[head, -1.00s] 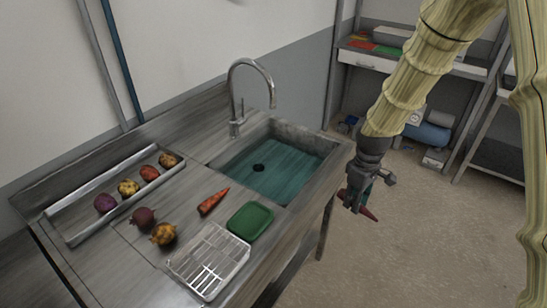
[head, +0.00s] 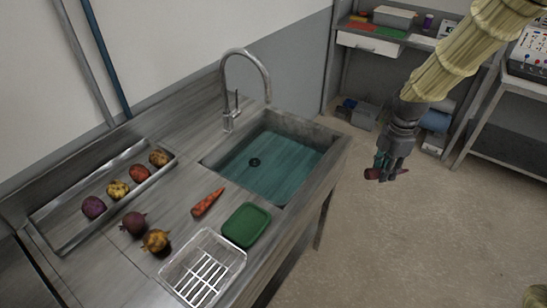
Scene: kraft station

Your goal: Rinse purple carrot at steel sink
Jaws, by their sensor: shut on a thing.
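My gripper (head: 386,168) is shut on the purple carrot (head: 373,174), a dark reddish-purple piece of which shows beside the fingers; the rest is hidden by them. It hangs to the right of the counter, above the floor and apart from the sink. The steel sink (head: 290,160) is set into the far end of the counter, with a teal-looking basin and a dark drain. A curved steel faucet (head: 228,95) stands behind the sink with its spout over the basin. No water stream shows from the spout.
On the counter are an orange carrot (head: 207,202), a green tray (head: 246,225), a wire rack (head: 203,270), two loose round vegetables, and a metal trough (head: 68,225) with several more. Shelves (head: 370,43) stand behind. The floor between is clear.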

